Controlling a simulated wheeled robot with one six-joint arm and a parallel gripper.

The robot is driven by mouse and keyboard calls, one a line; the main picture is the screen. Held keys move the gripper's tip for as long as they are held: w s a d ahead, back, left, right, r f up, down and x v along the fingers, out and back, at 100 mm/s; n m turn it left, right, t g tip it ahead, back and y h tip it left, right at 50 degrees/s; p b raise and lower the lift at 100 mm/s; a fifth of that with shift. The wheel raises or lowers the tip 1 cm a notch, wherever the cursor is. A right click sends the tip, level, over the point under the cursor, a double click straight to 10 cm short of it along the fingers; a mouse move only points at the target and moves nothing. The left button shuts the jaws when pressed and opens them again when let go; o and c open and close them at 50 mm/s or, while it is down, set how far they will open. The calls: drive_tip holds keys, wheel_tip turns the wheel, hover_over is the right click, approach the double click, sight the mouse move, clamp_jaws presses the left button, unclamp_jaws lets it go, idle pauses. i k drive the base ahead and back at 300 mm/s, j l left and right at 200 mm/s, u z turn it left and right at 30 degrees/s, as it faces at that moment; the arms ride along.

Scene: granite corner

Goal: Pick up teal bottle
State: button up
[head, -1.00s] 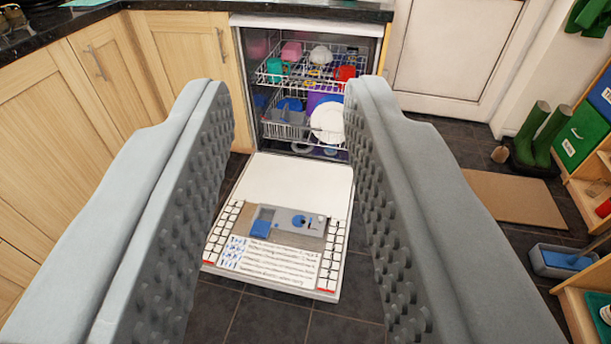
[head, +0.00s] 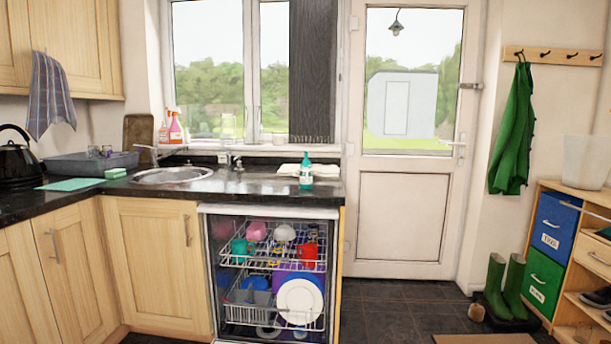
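The teal bottle (head: 306,172) stands upright on the black granite counter, near the counter's right end. It has a teal cap and body with a pale label. It is right of the sink (head: 172,175) and in front of a folded white cloth (head: 291,169). Nothing hides the bottle's front. My gripper is not in this view, so how it stands relative to the bottle does not show.
The dishwasher (head: 270,275) below the bottle is open, with loaded racks; its door is below the view. A black kettle (head: 16,165) and grey dish rack (head: 85,165) stand at the left. Green boots (head: 505,287) and shelves (head: 585,230) are at the right.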

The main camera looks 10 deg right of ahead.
sight(307, 168)
drive_tip(key=i+l+u, duration=0.1)
drive_tip(key=i+l, duration=0.4)
drive_tip(key=l, duration=0.2)
drive_tip(key=i+l+u, duration=0.15)
drive_tip(key=l, duration=0.25)
drive_tip(key=i+l+u, duration=0.1)
drive_tip(key=i+l, duration=0.25)
drive_tip(key=i+l+u, duration=0.1)
drive_tip(key=l, duration=0.35)
drive_tip(key=i+l, duration=0.3)
drive_tip(key=i+l+u, duration=0.15)
drive_tip(key=l, duration=0.4)
drive_tip(key=i+l+u, duration=0.1)
drive_tip(key=l, duration=0.35)
drive_tip(key=i, duration=0.1)
